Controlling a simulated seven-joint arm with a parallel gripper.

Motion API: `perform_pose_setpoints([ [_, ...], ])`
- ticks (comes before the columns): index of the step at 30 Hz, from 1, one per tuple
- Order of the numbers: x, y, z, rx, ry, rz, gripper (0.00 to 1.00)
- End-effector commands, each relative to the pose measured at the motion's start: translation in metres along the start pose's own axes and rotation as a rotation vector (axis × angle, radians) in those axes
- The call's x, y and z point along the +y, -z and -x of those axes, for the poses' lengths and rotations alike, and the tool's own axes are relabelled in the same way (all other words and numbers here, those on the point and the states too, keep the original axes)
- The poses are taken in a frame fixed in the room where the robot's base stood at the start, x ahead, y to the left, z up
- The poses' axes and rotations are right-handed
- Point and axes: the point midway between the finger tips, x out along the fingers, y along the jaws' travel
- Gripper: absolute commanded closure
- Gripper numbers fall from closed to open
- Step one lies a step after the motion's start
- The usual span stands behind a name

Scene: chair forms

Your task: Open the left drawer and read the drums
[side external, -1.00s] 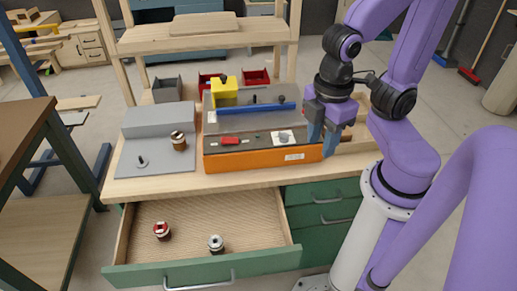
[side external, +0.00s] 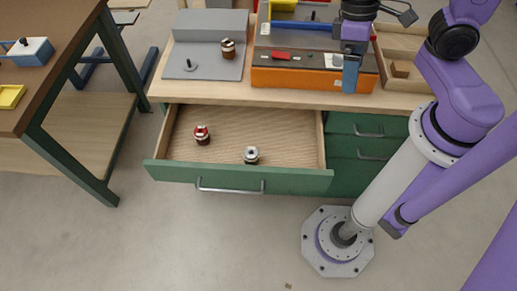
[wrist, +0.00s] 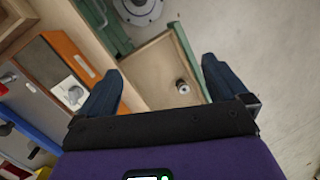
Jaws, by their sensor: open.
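The left drawer (side external: 290,180) is pulled out of the bench, with a green front, a pale ribbed floor and a metal handle (side external: 230,188). Two small drums lie inside it, apart: a red-topped drum (side external: 202,135) at left and a white-topped drum (side external: 251,155) near the front. Their markings are too small to read. My gripper (side external: 350,76) is open and empty in front of the orange-sided unit, right of the drawer. In the wrist view, the drawer (wrist: 150,65) and one drum (wrist: 182,87) show between my fingers (wrist: 165,88); the red-topped drum is not seen.
A third, brown drum (side external: 228,48) stands on the grey stepped plate (side external: 195,66) on the bench. The orange-sided unit (side external: 290,78) is beside it. A wooden tray (side external: 412,85) holds a block at right. Closed green drawers (side external: 352,147) are below. Floor in front is clear.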

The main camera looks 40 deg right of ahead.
Motion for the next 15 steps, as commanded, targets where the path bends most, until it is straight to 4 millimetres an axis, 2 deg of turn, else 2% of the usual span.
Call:
perform_pose_setpoints([
  [15, 0.016, 0.049, -0.021, -0.063, 0.241, -0.547, 0.0],
])
